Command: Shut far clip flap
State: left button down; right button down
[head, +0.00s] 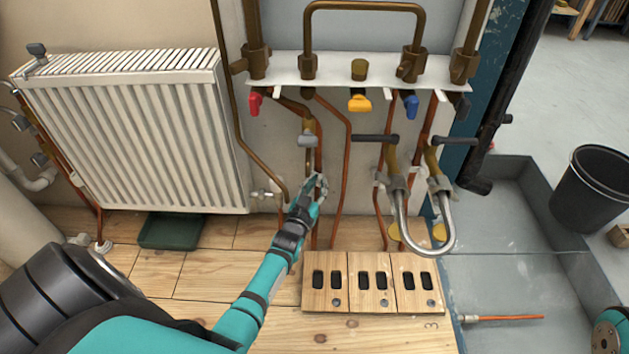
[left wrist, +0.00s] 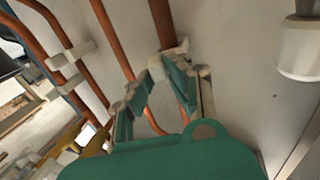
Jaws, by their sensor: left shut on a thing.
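My left gripper (head: 314,190) reaches to a copper pipe low on the wall, right of the radiator. In the left wrist view its two teal fingers (left wrist: 150,88) close in around a small pale pipe clip (left wrist: 157,68) on that pipe. The fingers are shut on the clip, and their tips partly hide it. I cannot tell clearly how its flap stands. Other pale clips (left wrist: 72,52) sit on the neighbouring copper pipes. My right gripper does not show.
A white manifold board (head: 340,72) with coloured valve handles is above. A bent metal U-pipe (head: 432,250) hangs to the right. A wooden block with dark slots (head: 370,282) stands below. The white radiator (head: 135,135) is left, a black bucket (head: 592,190) far right.

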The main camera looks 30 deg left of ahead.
pick_arm(q)
jog(key=shift+w+d+n+y, duration=0.1)
jog(key=shift+n+y, duration=0.2)
jog(key=shift+y, duration=0.1)
jog(key=c, duration=1.3)
grip_release()
jog(key=v, duration=1.2)
jog(key=shift+r, duration=0.1)
